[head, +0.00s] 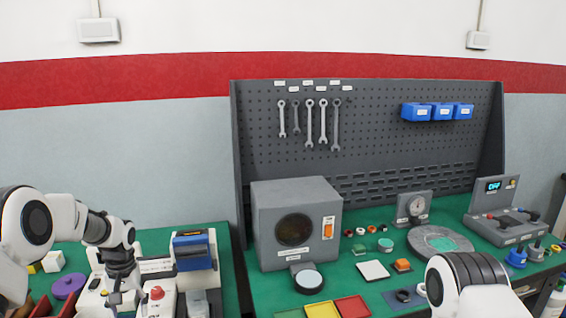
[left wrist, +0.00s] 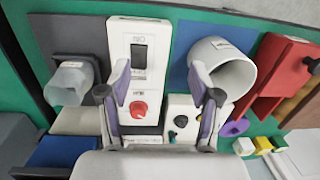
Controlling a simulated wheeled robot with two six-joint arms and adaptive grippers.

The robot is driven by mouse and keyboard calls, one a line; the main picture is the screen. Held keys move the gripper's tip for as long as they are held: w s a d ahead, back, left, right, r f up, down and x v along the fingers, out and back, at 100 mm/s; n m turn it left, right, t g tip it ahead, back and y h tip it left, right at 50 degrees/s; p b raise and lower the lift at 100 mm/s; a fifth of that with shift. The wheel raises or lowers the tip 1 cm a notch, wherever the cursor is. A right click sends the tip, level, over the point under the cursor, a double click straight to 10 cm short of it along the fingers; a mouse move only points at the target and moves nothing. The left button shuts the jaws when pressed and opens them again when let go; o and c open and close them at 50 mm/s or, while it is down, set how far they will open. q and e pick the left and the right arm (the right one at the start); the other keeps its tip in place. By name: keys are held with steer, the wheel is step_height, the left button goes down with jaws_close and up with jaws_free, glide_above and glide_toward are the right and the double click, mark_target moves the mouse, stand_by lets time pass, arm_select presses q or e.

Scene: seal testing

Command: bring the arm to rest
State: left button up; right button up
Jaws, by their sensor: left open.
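My left arm comes in from the left in the head view. Its gripper (head: 118,292) points down over the white devices on the left green bench (head: 225,262). In the left wrist view the two fingers of the left gripper (left wrist: 159,72) stand wide apart with nothing between them. Below them is a white panel (left wrist: 153,35) with a black switch and a red knob (left wrist: 138,109). I cannot tell how close the fingers are to it. My right arm shows at the bottom right of the head view, but its gripper is not visible.
A white cylinder (left wrist: 232,72) and a clear cup (left wrist: 67,82) flank the panel. A blue-topped device (head: 193,246) stands right of the left gripper. The right bench holds a grey speaker-like box (head: 270,215), colored trays and a round plate (head: 440,242). A pegboard (head: 375,130) stands behind.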

arm_select(q)
steer(key=s+d+f+m+g, duration=0.15)
steer(key=s+d+f, duration=0.25)
steer(key=s+f, duration=0.5)
steer(key=s+d+f+g, duration=0.3)
steer(key=s+d+f, duration=0.1)
steer(key=s+f, duration=0.55)
steer(key=s+d+f+t, duration=0.1)
steer(key=s+d+t, duration=0.1)
steer(key=s, duration=0.6)
steer(key=s+d+f+m+t, duration=0.1)
steer(key=s+d+t, duration=0.1)
steer(key=s, duration=0.7)
steer(key=shift+s+d+t+h, duration=0.25)
steer(key=shift+t+h, duration=0.05)
steer(key=shift+t, duration=0.35)
arm_select(e)
steer(key=shift+w+f, duration=0.15)
steer(key=shift+w, duration=0.2)
arm_select(q)
steer(key=shift+s+m, duration=0.1)
steer(key=shift+m, duration=0.15)
arm_select(e)
steer(key=shift+s, duration=0.15)
arm_select(q)
steer(key=shift+f, duration=0.1)
